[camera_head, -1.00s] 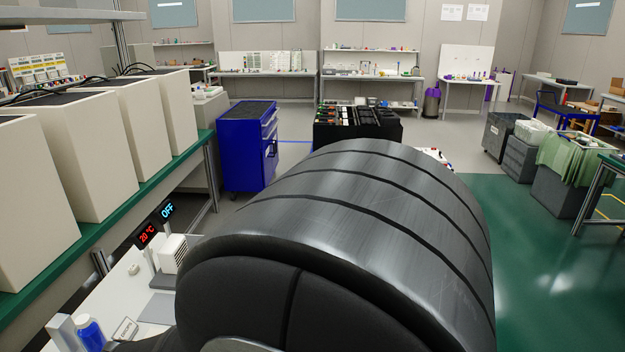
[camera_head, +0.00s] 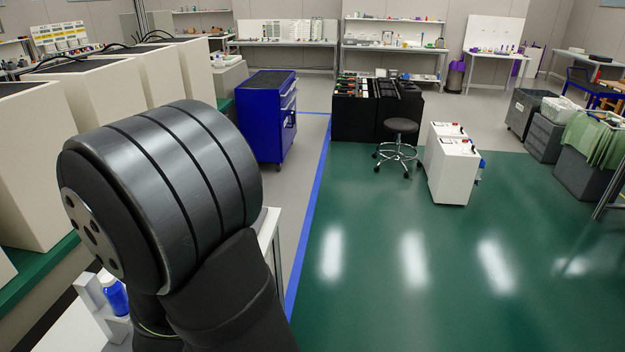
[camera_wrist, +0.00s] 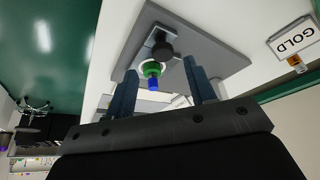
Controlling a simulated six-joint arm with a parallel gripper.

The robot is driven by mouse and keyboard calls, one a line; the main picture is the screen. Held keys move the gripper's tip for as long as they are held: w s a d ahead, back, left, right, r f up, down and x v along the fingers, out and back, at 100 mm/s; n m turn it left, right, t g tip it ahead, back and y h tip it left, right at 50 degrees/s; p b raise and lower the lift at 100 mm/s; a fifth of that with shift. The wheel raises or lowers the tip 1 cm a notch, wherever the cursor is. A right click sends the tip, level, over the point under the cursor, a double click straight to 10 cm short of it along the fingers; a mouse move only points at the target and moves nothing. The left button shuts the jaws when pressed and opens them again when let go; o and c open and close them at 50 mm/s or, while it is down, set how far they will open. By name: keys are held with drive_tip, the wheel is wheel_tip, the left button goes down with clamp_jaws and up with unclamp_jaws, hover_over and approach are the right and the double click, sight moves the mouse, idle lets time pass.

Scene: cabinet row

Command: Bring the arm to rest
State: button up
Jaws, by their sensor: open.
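In the wrist view my gripper (camera_wrist: 160,72) is open, its two blue-grey fingers spread apart. A grey plate (camera_wrist: 205,45) lies beyond the fingertips, with a dark round knob and a small green and blue piece (camera_wrist: 152,76) on it. The piece shows in the gap between the fingers; I see no finger touching it, though its distance is hard to judge. In the head view my dark arm fills the lower left and my gripper is out of sight.
A white bench with a blue bottle (camera_head: 115,297) stands low at left, partly behind my arm. Tall beige boxes (camera_head: 100,92) line the left shelf. White cabinets (camera_head: 452,170) and a stool (camera_head: 399,148) stand on open green floor.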

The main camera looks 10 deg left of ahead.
drive_tip(key=shift+w+a+f, duration=0.15)
drive_tip(key=shift+f, duration=0.35)
drive_tip(key=v, duration=1.4)
drive_tip(key=x, duration=1.7)
drive_tip(key=shift+a+f, duration=0.1)
drive_tip(key=shift+f, duration=0.2)
drive_tip(key=a, duration=1.2)
drive_tip(key=shift+a, duration=0.2)
